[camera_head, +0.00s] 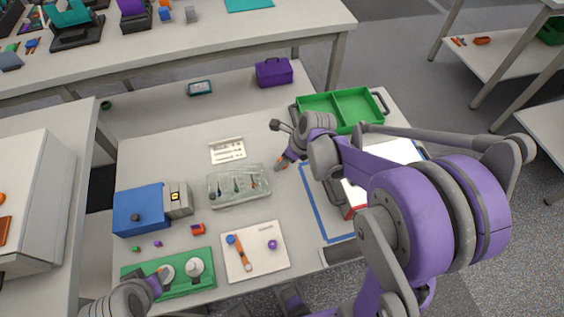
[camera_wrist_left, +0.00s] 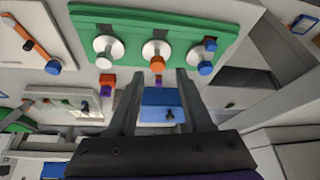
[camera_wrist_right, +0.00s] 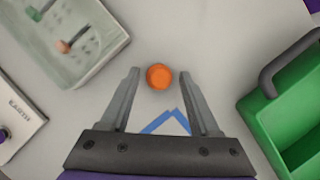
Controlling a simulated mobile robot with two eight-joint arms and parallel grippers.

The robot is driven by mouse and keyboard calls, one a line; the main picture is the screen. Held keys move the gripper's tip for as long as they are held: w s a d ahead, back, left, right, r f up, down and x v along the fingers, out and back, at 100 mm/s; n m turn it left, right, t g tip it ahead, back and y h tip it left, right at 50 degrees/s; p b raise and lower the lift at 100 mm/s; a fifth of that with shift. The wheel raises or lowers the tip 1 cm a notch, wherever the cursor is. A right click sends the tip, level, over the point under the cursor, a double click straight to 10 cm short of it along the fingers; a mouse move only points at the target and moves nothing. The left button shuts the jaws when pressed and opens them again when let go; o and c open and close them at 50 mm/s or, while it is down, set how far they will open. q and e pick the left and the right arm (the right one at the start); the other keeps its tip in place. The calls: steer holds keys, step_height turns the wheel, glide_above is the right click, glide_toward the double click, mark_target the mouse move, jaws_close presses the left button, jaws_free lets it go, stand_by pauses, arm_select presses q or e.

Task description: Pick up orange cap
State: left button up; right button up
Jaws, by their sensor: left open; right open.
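A round orange cap (camera_wrist_right: 159,76) lies on the bare table in the right wrist view. My right gripper (camera_wrist_right: 160,74) is open, and the cap sits between its fingertips, apart from both. In the head view my right gripper (camera_head: 281,165) is near the clear tray, and the arm partly hides that spot. My left gripper (camera_wrist_left: 156,76) is open and empty in front of the green rack (camera_wrist_left: 115,22). The rack carries white posts; another orange cap (camera_wrist_left: 157,63) is at the middle post, beside a blue cap (camera_wrist_left: 206,67).
A clear tray (camera_head: 238,186) with small parts stands left of my right gripper. A green bin (camera_head: 341,108) is behind it to the right. A white board (camera_head: 254,252) holds an orange strip and a purple knob. A blue box (camera_head: 141,209) stands at the left.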

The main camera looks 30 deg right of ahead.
jaws_close()
stand_by(0.3)
